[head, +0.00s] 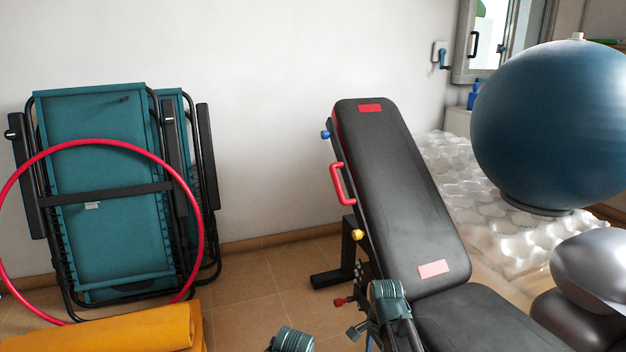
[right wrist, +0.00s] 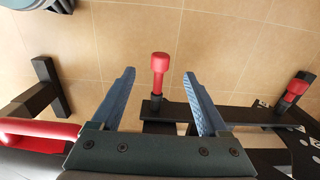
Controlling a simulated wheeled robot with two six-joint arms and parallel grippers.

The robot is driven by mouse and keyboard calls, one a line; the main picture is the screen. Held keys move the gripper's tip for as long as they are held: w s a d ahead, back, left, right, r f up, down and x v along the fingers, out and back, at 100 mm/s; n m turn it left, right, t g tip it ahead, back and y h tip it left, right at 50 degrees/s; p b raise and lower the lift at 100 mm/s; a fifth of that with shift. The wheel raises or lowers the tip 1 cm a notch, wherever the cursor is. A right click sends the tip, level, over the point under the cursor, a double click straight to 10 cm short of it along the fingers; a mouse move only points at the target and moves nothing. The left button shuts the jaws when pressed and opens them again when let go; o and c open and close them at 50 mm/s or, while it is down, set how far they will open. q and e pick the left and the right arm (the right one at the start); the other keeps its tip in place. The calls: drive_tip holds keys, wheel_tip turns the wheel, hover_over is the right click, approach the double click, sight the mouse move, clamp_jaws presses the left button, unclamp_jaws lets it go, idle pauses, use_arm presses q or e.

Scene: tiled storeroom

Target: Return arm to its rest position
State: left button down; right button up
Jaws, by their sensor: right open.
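My right gripper (head: 354,318) shows low in the head view, beside the lower side of the exercise bench. In the right wrist view its two blue fingers (right wrist: 158,73) are spread apart and hold nothing. A red knob (right wrist: 160,62) on a black bar shows between the fingers in that view; how far it lies beyond the tips I cannot tell. A teal part of my left arm (head: 291,340) is at the bottom edge of the head view. The left gripper's fingers are not visible.
The black exercise bench (head: 395,185) with a red handle (head: 342,184) stands close to my right gripper. A large blue ball (head: 550,125) and grey ball (head: 592,268) are at right. Folded teal chairs (head: 100,230), a red hoop (head: 203,225) and a yellow mat (head: 140,328) are at left.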

drive_tip(key=s+a+r+n+h+p, duration=0.1)
drive_tip(key=s+a+r+n+p, duration=0.4)
drive_tip(key=s+n, duration=0.3)
drive_tip(key=s+a+r+n+p, duration=0.5)
drive_tip(key=s+r+n, duration=0.15)
drive_tip(key=n, duration=0.35)
wheel_tip(320, 180, up, 36)
drive_tip(key=p, duration=3.6)
drive_tip(key=shift+w+a+f+p, duration=0.15)
drive_tip(key=shift+f+p, duration=0.05)
drive_tip(key=shift+p, duration=0.2)
